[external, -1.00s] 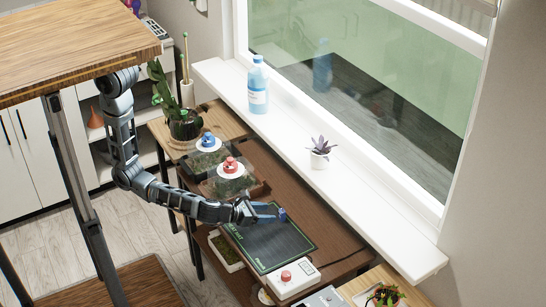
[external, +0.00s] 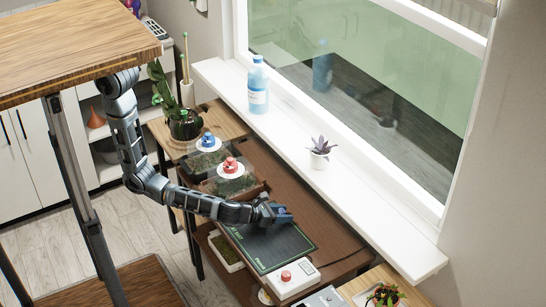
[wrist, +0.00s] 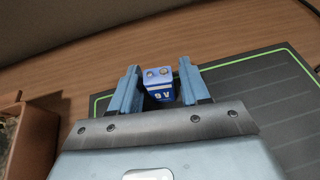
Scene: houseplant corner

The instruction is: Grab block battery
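The block battery (wrist: 160,86) is a small blue 9 V block with two terminals on top. In the wrist view it stands between the two blue fingers of my gripper (wrist: 158,84), with a gap visible on the left and a narrower one on the right. My gripper is open around it. In the external view my gripper (external: 283,215) is low over the back edge of the dark green-edged mat (external: 278,250), and the battery cannot be made out there.
Clear-lidded trays with a red knob (external: 231,165) and a blue knob (external: 208,140) stand left of my gripper. A white box with a red button (external: 291,279) sits at the mat's front. The windowsill (external: 340,185) holds a bottle (external: 258,88) and a potted succulent (external: 320,155).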

